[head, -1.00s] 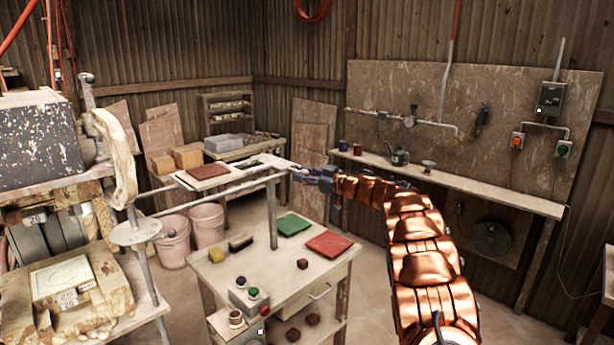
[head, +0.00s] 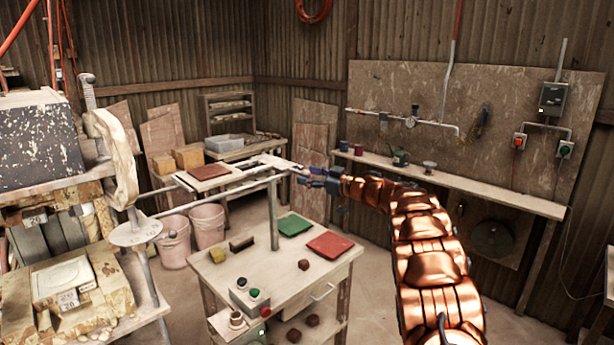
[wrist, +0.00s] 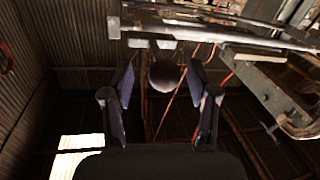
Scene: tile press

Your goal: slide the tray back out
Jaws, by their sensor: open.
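The pale tray (head: 238,173) lies on rails at the middle left in the head view, with a reddish-brown tile (head: 208,171) on its left part. The tray's right end is at my gripper (head: 303,175). In the wrist view my gripper (wrist: 161,78) is open, with one finger on each side of a dark round knob (wrist: 166,75). The knob hangs at the edge of a pale bar (wrist: 185,33). I cannot tell whether the fingers touch the knob.
The press (head: 40,140) stands at the left, with a round plate (head: 135,232) beside the rails. A worktable (head: 270,265) below holds a green tile (head: 294,225), a red tile (head: 330,243) and a button box (head: 250,297). A wall shelf (head: 470,186) runs along the right.

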